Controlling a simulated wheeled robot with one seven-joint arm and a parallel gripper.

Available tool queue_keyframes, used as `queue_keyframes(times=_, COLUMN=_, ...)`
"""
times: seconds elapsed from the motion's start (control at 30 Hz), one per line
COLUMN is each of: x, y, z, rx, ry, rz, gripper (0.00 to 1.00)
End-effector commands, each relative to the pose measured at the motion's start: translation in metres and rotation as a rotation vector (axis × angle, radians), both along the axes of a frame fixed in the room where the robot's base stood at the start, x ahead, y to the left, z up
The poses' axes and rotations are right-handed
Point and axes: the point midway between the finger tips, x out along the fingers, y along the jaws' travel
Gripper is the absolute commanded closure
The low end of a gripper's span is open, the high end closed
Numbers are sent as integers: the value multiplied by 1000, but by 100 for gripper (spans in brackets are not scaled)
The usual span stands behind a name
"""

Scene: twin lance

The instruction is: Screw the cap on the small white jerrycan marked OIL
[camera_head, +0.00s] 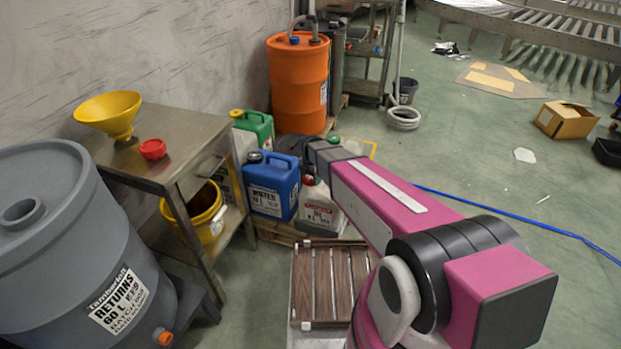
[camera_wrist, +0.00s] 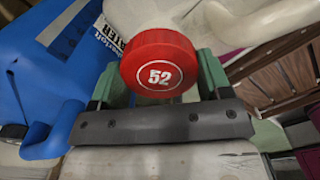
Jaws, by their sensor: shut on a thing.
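The white jerrycan (camera_head: 318,207) stands on the low pallet, right of the blue jerrycan, partly hidden behind my arm in the head view. Its label is too small to read surely. In the wrist view my gripper (camera_wrist: 160,84) has its green fingers on either side of a red cap (camera_wrist: 158,62) marked 52 and is shut on it. A pale surface (camera_wrist: 175,12), likely the white jerrycan, lies just beyond the cap. I cannot tell whether the cap is seated on the neck. In the head view my gripper is hidden by my arm.
A blue jerrycan (camera_head: 271,190) stands close on the left, and a green one (camera_head: 254,128) behind it. A steel table (camera_head: 165,170) holds a yellow funnel (camera_head: 108,112) and a red item (camera_head: 153,149). An orange drum (camera_head: 298,85) stands behind.

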Motion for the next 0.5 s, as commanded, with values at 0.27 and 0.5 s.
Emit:
queue_keyframes(times=0.27, x=0, y=0, z=-3, rx=0, ry=0, rz=0, gripper=57)
queue_keyframes(times=0.5, x=0, y=0, z=-6, rx=0, ry=0, rz=0, gripper=57)
